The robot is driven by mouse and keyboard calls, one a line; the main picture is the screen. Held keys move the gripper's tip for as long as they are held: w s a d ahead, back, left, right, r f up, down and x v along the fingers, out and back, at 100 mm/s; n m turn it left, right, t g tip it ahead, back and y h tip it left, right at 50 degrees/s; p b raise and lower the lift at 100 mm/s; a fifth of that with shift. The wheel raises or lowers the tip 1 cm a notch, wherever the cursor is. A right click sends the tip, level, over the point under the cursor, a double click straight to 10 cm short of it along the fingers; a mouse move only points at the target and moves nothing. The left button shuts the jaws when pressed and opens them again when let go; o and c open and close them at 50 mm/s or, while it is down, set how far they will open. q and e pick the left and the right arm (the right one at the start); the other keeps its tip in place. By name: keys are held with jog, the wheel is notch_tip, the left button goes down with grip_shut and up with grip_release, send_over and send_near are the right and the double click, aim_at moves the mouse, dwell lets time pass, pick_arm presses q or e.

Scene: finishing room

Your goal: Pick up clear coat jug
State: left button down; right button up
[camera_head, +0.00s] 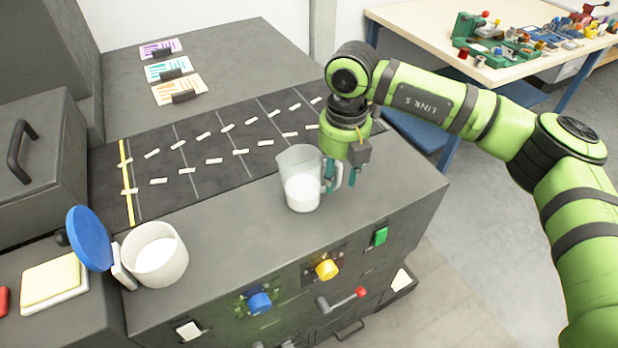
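The clear coat jug (301,191) is a see-through pitcher with white liquid in its lower part. It stands upright on the grey machine top, near its front edge. Its handle points right. My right gripper (341,178) points down at the handle, with its teal fingertips apart. One finger is by the handle's inner side and the other is to the right of the handle, with a visible gap. The gripper looks open and the jug rests on the surface. My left gripper is not in view.
A white tub (156,256) with a blue lid (89,238) tilted up stands at left. Behind the jug is a dark belt (215,178) with several small white pieces. Knobs and a red-tipped lever (343,298) are on the front panel. A cluttered workbench (420,18) stands at back right.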

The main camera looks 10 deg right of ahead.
aim_at(341, 164)
grip_shut()
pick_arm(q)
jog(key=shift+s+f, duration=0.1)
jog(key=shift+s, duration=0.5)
pick_arm(e)
jog(key=shift+r, duration=0.1)
jog(key=shift+r, duration=0.1)
